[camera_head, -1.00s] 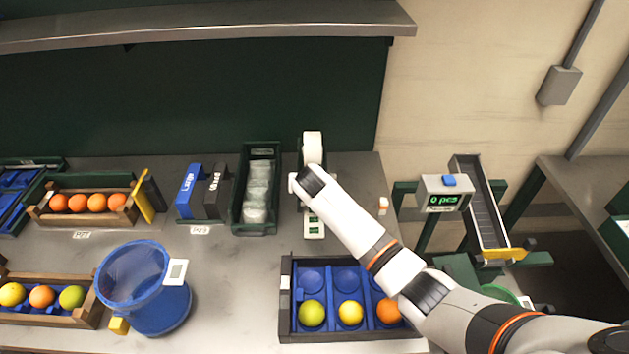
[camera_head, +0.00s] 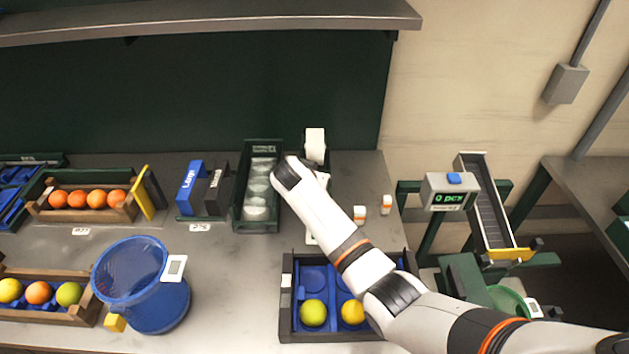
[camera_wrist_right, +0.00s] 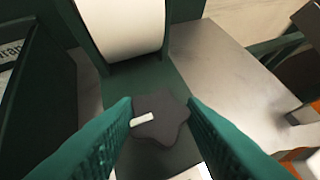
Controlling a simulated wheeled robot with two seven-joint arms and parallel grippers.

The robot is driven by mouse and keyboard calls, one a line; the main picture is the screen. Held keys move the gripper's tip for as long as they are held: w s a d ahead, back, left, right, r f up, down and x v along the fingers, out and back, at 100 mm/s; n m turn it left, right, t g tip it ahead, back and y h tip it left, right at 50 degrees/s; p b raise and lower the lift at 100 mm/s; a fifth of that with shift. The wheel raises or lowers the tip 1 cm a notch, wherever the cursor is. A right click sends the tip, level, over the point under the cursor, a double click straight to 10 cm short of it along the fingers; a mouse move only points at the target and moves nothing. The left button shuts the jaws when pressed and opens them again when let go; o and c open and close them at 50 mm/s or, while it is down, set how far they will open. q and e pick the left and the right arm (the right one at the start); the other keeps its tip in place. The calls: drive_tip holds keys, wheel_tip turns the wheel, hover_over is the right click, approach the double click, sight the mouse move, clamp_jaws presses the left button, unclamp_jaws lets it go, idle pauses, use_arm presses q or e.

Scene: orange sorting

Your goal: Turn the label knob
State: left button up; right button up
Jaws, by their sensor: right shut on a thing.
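The label knob (camera_wrist_right: 164,126) is dark grey and star-shaped with a white pointer mark. In the right wrist view it sits on the green body of the label dispenser (camera_wrist_right: 150,82), below a large white label roll (camera_wrist_right: 122,25). My right gripper (camera_wrist_right: 160,112) has its two green fingers closed on either side of the knob, and the pointer mark lies toward the left finger. In the head view the white roll (camera_head: 315,144) shows behind my right wrist, which hides the knob and the fingers. My left gripper is not in view.
Left of the dispenser stands a green bin of clear packs (camera_head: 262,190). In front is a blue-lined crate (camera_head: 287,310) with fruit. Two small orange-and-white items (camera_head: 360,214) (camera_head: 386,204) stand to the right. A blue basket (camera_head: 165,300) is at front left.

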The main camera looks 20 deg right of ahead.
drive_tip(key=o, duration=1)
drive_tip(key=shift+a, duration=0.1)
drive_tip(key=b+v, duration=0.1)
drive_tip(key=v, duration=1.1)
drive_tip(key=shift+b, duration=0.4)
